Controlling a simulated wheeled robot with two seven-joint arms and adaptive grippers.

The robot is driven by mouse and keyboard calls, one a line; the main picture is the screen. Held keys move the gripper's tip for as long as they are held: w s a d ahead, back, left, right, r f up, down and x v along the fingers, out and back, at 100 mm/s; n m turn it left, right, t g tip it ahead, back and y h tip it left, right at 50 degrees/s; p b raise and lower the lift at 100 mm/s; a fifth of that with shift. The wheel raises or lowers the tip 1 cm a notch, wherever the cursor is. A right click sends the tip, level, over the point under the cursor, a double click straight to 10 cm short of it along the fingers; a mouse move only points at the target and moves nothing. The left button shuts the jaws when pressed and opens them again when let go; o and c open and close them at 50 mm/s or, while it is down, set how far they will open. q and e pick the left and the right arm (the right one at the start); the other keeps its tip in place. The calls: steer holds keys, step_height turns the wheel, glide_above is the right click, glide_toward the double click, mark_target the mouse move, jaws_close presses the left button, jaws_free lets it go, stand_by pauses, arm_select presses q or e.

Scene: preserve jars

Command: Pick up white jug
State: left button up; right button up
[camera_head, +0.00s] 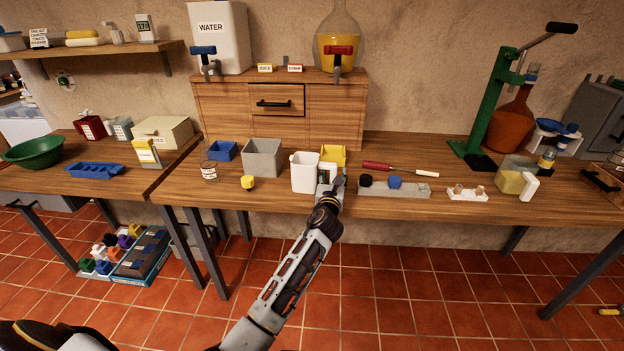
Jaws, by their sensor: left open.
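The white jug (303,173) stands upright on the wooden workbench, near its front edge in the middle of the view. My left gripper (332,182) is open at the jug's right side, close to where its handle would be. The gripper partly hides that side, so I cannot tell whether the fingers touch the jug or are around the handle. My right gripper is not in view.
A yellow container (334,154) stands just behind the gripper. A grey holder (394,190) with dark and blue pieces is close on the right. A red-handled tool (377,166) lies behind it.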

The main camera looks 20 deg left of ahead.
mark_target(334, 170)
arm_select(q)
steer(key=c, duration=0.6)
jaws_close()
steer(key=shift+r, duration=0.7)
steer(key=shift+r+p, duration=0.15)
steer(key=shift+p, duration=0.15)
step_height(334, 170, up, 2)
steer(key=shift+p, duration=0.4)
steer(key=shift+s, duration=0.25)
steer(key=shift+s+d, duration=0.2)
steer(key=shift+s, duration=0.4)
steer(key=v, duration=0.3)
steer(key=shift+p, duration=0.3)
steer(key=v, duration=1.3)
steer(key=shift+p, duration=0.35)
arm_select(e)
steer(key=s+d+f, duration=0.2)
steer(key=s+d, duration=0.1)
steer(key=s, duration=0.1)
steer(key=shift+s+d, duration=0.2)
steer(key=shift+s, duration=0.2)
arm_select(q)
steer(key=shift+s, duration=0.15)
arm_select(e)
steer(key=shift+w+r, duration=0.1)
